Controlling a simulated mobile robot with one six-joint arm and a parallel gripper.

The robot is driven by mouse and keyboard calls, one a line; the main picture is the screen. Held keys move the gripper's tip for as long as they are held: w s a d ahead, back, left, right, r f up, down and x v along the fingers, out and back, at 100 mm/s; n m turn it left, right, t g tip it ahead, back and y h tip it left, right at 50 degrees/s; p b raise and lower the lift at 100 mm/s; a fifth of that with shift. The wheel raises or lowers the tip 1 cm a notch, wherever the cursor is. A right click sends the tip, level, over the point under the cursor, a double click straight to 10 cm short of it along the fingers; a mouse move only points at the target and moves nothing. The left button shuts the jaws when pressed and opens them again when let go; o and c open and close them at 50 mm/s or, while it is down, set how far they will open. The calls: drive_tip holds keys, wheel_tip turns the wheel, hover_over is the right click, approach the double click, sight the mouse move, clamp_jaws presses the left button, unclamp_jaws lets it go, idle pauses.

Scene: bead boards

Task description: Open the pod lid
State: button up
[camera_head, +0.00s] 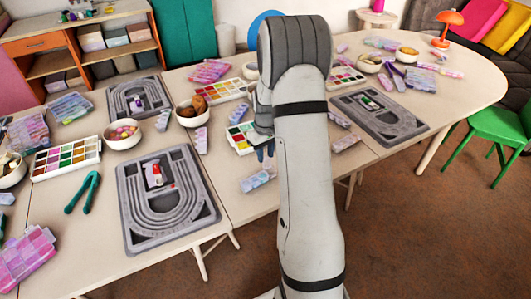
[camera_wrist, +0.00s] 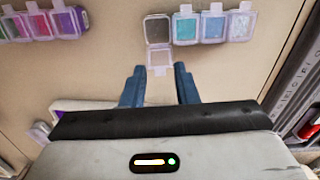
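In the wrist view, a strip of small clear bead pods (camera_wrist: 213,27) lies on the table at the top. Its leftmost pod (camera_wrist: 158,30) looks dark inside, and a clear, empty-looking lid flap (camera_wrist: 160,56) extends from it toward me, as if swung open. The other pods hold teal, pale blue and whitish beads and look closed. My gripper (camera_wrist: 159,68) is open, its two blue fingers apart on either side of the flap's near edge. I cannot tell whether they touch it. In the head view my arm partly hides my gripper (camera_head: 265,151) above the table.
Another pod strip (camera_wrist: 42,23) with pink, purple and green beads lies at upper left in the wrist view. A grey bead board (camera_wrist: 284,75) is at the right. In the head view, bead boards (camera_head: 205,212), bowls (camera_head: 122,142) and paint-like trays (camera_head: 67,172) crowd the table.

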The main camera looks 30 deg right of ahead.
drive_tip(key=c, duration=0.4)
drive_tip(key=shift+o, duration=0.2)
drive_tip(key=t+b, duration=0.1)
drive_tip(key=b, duration=0.2)
drive_tip(key=shift+s+f, duration=0.25)
drive_tip(key=shift+s, duration=0.1)
drive_tip(key=t+b, duration=0.1)
drive_tip(key=b, duration=0.1)
drive_tip(key=shift+s+d+r+t+b, duration=0.1)
drive_tip(key=shift+s+r+t+b, duration=0.2)
drive_tip(key=shift+s+t+b, duration=0.1)
drive_tip(key=shift+r, duration=0.1)
drive_tip(key=o, duration=0.7)
drive_tip(key=shift+c, duration=0.2)
